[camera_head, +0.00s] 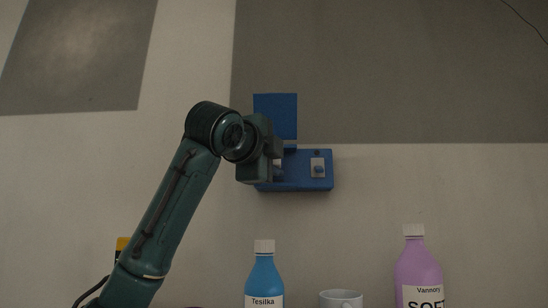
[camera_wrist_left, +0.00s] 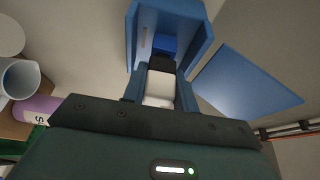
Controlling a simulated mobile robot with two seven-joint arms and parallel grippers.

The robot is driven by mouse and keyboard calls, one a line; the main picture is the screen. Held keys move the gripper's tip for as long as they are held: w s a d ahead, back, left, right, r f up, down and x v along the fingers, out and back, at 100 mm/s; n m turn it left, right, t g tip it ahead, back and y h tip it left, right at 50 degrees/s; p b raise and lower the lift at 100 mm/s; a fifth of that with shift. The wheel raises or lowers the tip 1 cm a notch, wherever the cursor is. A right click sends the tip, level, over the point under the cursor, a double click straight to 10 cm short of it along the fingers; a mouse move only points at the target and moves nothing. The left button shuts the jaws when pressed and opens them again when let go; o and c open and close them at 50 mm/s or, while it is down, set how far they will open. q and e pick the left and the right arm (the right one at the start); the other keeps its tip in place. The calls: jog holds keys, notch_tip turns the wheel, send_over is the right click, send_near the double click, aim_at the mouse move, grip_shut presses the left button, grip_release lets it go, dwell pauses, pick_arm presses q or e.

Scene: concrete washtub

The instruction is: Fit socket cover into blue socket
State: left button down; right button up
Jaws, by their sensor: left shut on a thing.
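The blue socket (camera_head: 300,185) is a box on the wall, and its square blue lid (camera_head: 276,115) stands open above it. The right part of its face carries a small pale plate (camera_head: 318,168). My left gripper (camera_head: 276,160) is at the left part of the socket and hides much of it. In the left wrist view my gripper (camera_wrist_left: 160,82) is shut on a white piece with a dark end, seemingly the socket cover (camera_wrist_left: 159,89). It points into the open blue box (camera_wrist_left: 201,30); the lid (camera_wrist_left: 248,80) is at right. I cannot tell whether the cover touches the socket. My right gripper is not in view.
Below the socket stand a blue bottle (camera_head: 264,275), a white mug (camera_head: 340,299) and a purple bottle (camera_head: 418,270). A yellow-topped item (camera_head: 122,243) is partly behind my left arm. The wall right of the socket is clear.

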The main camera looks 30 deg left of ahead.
pick_arm(q)
jog(key=shift+w+a, duration=0.15)
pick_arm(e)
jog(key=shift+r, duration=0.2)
pick_arm(q)
jog(key=c, duration=1)
grip_release()
jog(key=shift+s+f+b, duration=0.1)
jog(key=shift+s+b, duration=0.25)
jog(key=shift+s, duration=0.6)
jog(key=s, duration=0.3)
jog(key=s+d+b, duration=0.1)
jog(key=s, duration=0.3)
jog(key=s+d+b, duration=0.1)
jog(key=s, duration=0.3)
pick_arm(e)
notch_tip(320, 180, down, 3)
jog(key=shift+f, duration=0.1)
